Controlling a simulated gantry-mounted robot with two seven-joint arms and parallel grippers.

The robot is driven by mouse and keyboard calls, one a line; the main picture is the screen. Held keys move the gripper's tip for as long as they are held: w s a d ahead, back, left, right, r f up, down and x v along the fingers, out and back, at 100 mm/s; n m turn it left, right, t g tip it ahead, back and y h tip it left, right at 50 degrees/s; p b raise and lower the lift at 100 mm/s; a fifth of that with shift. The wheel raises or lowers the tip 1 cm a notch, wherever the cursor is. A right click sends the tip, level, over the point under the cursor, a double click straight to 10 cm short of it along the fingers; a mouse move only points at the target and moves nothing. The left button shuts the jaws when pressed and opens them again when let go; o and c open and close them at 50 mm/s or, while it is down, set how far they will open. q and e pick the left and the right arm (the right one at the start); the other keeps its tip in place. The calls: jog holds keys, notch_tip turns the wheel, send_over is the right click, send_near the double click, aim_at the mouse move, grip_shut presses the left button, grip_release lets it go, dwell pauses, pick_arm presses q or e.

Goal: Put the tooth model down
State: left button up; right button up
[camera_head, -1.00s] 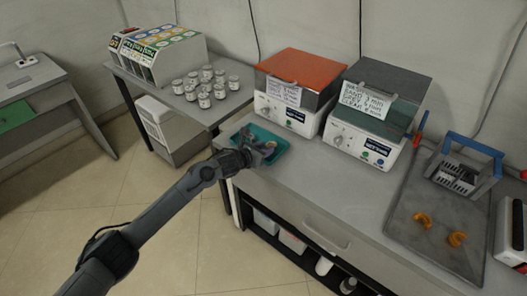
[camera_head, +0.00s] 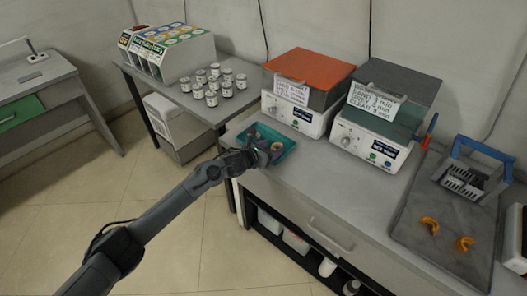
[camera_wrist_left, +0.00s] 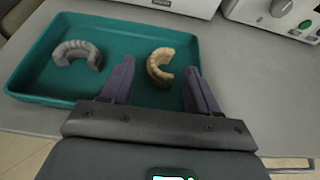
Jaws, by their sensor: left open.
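A tan, horseshoe-shaped tooth model (camera_wrist_left: 153,64) lies in the teal tray (camera_wrist_left: 32,62), on its right side in the left wrist view. A grey tooth model (camera_wrist_left: 77,50) lies in the same tray to the left. In the head view the tan model (camera_head: 277,146) shows just right of my left gripper (camera_head: 262,155), and the tray (camera_head: 291,146) sits at the counter's left end. My left gripper (camera_wrist_left: 158,70) is open, its two dark fingers pointing at the tan model, one on each side. I cannot tell whether they touch it. My right gripper is not in view.
Behind the tray stand an orange-lidded machine (camera_head: 309,77) and a grey-lidded machine (camera_head: 392,90). A dark mat (camera_head: 412,240) on the right holds two orange pieces and a blue-handled rack (camera_head: 474,170). Small jars (camera_head: 213,84) stand on the left table.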

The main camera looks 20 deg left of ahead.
pick_arm(q)
jog(key=shift+s+a+r, duration=0.2)
jog(key=shift+s+r, duration=0.2)
jog(key=shift+s, duration=0.05)
jog(key=p+v, duration=0.3)
jog(key=v, duration=0.8)
jog(key=s+d+f+n+g+y, duration=0.1)
jog(key=s+d+f+n, duration=0.35)
jog(key=s+n, duration=0.4)
jog(key=s+d+f+n+g+y, duration=0.1)
jog(key=s+d+f+n+g, duration=0.15)
jog(key=s+d+n, duration=0.4)
jog(key=s+a+f+n+g+y, duration=0.1)
jog(key=s+a+n+g, duration=0.2)
jog(key=s+n, duration=0.8)
jog(key=s+a+f+n+g+y, duration=0.1)
jog(key=s+a+f+n+g, duration=0.1)
jog(key=s+n, duration=0.9)
jog(key=shift+s+a+f+n+g, duration=0.35)
jog(key=shift+s+a+n+g, duration=0.1)
jog(key=shift+s+a, duration=0.5)
jog(key=shift+r, duration=0.1)
notch_tip(320, 180, up, 44)
jog(key=p, duration=4.4)
